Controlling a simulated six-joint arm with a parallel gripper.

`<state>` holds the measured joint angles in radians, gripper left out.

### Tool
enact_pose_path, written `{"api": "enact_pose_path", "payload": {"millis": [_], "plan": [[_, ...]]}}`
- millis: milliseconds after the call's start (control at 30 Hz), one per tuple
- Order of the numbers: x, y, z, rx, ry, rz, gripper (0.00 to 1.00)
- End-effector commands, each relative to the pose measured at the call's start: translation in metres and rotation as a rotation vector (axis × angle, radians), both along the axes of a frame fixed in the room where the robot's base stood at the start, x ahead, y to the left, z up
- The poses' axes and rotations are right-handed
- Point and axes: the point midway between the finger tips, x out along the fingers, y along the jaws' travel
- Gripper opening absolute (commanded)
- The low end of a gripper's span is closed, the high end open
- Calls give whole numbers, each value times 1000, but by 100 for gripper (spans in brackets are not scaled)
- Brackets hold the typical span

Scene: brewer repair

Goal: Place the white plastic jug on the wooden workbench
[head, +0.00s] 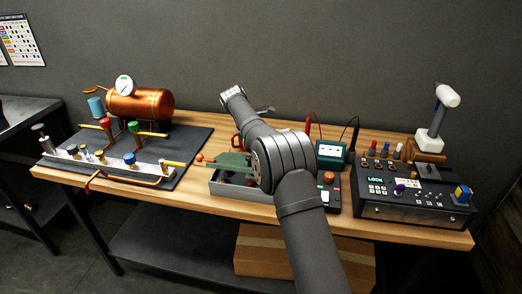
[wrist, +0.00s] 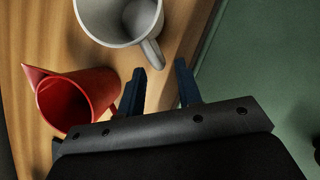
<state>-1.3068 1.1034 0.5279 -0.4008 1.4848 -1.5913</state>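The white plastic jug (wrist: 118,22) shows at the top of the wrist view, its open mouth facing the camera and its handle (wrist: 152,52) pointing down toward my fingers. It is over the wooden workbench (wrist: 40,40); whether its base touches the wood is hidden. My gripper (wrist: 160,82) is open, its two dark blue fingers apart with nothing clearly between them. The handle's end lies just beyond the gap. In the head view my arm hides the jug and most of the gripper. The workbench (head: 205,122) runs across that view.
A red jug (wrist: 75,100) stands close left of my fingers. A grey-green surface (wrist: 255,60) lies to the right in the wrist view. The head view shows a copper boiler rig (head: 142,103) at left, a green meter (head: 330,152) and a black control box (head: 415,200) at right.

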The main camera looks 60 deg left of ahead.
Motion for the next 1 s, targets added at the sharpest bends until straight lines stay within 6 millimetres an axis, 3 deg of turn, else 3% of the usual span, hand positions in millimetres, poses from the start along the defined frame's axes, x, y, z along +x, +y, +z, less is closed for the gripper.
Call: {"api": "enact_pose_path", "payload": {"millis": [200,433,633,1000], "plan": [[-19,4,46,3,-1,1,32],[-31,6,76,1,0,0,32],[-35,6,84,-1,0,0,32],[-32,6,78,-2,0,0,32]]}}
